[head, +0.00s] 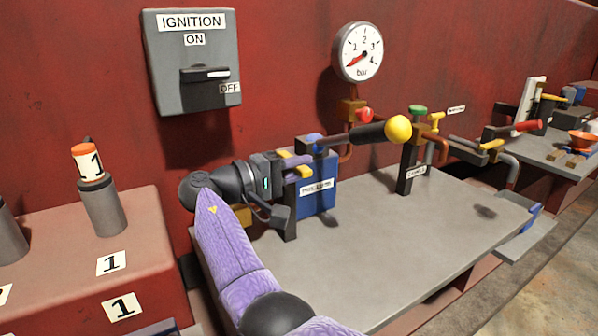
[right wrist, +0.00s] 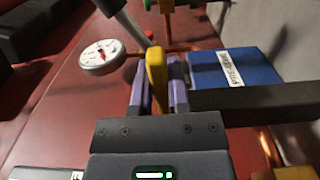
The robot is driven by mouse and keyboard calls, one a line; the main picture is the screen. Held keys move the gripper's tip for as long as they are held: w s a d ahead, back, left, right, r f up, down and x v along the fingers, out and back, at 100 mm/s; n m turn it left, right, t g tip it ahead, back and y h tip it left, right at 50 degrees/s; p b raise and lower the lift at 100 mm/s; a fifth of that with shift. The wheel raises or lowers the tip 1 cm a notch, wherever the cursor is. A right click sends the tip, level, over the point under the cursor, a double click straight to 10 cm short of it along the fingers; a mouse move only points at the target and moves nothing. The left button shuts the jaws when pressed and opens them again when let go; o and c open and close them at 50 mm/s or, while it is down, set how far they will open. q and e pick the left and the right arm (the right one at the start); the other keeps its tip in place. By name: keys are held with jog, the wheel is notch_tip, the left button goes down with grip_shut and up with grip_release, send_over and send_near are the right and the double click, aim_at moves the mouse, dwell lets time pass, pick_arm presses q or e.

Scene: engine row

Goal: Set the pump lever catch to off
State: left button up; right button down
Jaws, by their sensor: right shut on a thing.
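The pump is a blue box (head: 318,197) with a white label, standing at the back left of the grey bench. It also shows in the right wrist view (right wrist: 260,85). Its lever has a black grip (head: 365,134) and a yellow ball end (head: 398,129), pointing right. My right gripper (head: 300,163) is at the left side of the pump. In the right wrist view its purple fingers (right wrist: 158,88) are shut on a yellow bar, seemingly the catch (right wrist: 156,70). The fingers hide part of the bar, and I cannot read its setting. My left gripper is not in view.
An ignition switch box (head: 170,85) and a pressure gauge (head: 361,52) are on the red wall. Pipes and valves, one with a green knob (head: 417,110), stand right of the pump. A numbered canister (head: 100,195) stands at left. The front bench top (head: 400,250) is clear.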

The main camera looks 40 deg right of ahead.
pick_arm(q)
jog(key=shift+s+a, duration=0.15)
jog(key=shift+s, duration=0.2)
pick_arm(e)
jog(key=c, duration=0.6)
grip_release()
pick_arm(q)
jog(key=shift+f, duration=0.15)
pick_arm(e)
jog(key=v, duration=1)
jog(key=shift+f, duration=0.1)
